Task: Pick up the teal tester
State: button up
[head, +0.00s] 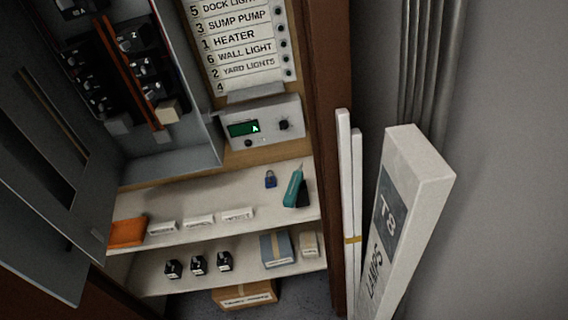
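The teal tester (293,187) stands tilted at the right end of the upper shelf (225,195), its narrow tip pointing up. A black part (303,194) sits against its right side; I cannot tell whether it is a holder or part of the tester. My gripper is not in view.
A small blue padlock (270,179), several white labelled pieces (199,221) and an orange item (127,232) share the shelf. A grey box with a green display (264,122) hangs above. The cabinet frame (326,150) and a T8 lamps carton (411,210) stand to the right.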

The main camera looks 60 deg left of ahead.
aim_at(290, 195)
jog(key=u, duration=1.2)
jog(key=i, duration=1)
